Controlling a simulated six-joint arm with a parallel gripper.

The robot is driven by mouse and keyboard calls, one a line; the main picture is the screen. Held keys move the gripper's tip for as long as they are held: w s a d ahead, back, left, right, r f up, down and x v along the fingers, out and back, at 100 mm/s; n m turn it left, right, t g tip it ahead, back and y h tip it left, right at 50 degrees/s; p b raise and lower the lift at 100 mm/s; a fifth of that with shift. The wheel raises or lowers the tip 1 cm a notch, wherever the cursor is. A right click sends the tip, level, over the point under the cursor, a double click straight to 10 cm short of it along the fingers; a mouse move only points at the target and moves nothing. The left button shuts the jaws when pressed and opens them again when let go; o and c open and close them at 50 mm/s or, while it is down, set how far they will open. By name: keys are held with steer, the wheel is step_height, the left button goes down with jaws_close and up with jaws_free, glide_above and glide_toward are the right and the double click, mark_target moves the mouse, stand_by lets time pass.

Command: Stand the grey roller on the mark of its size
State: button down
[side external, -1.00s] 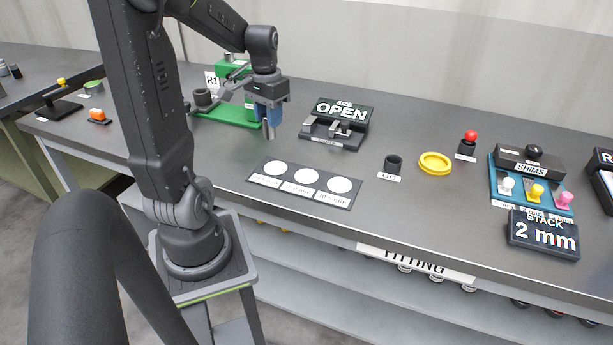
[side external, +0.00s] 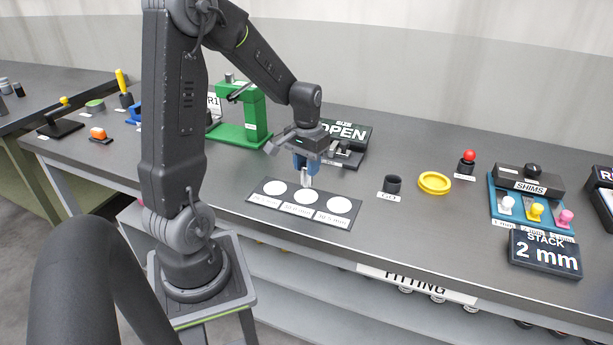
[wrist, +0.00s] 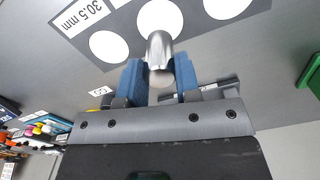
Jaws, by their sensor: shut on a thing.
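The grey roller (wrist: 160,50) is a shiny metal cylinder, held upright between the blue fingers of my gripper (wrist: 158,82). In the side view the roller (side external: 307,180) hangs below my gripper (side external: 306,166), over or just behind the middle white circle. The dark mark plate (side external: 260,208) carries three white circles with size labels; the label under the right circle (side external: 339,205) seems to read 30.5 mm. The middle circle (side external: 306,196) is partly behind the roller in the wrist view. I cannot tell whether the roller touches the plate.
Behind my gripper stands a caliper with a sign reading OPEN (side external: 346,132). A green stand (side external: 240,115) is at the back left. To the right are a black GO ring (side external: 392,184), a yellow ring (side external: 434,183) and the blue shim tray (side external: 500,205). The table between them is clear.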

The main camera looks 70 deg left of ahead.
steer(key=shift+f, duration=1.75)
steer(key=shift+f, duration=0.2)
steer(key=c, duration=0.8)
jaws_free()
steer(key=shift+r, duration=0.1)
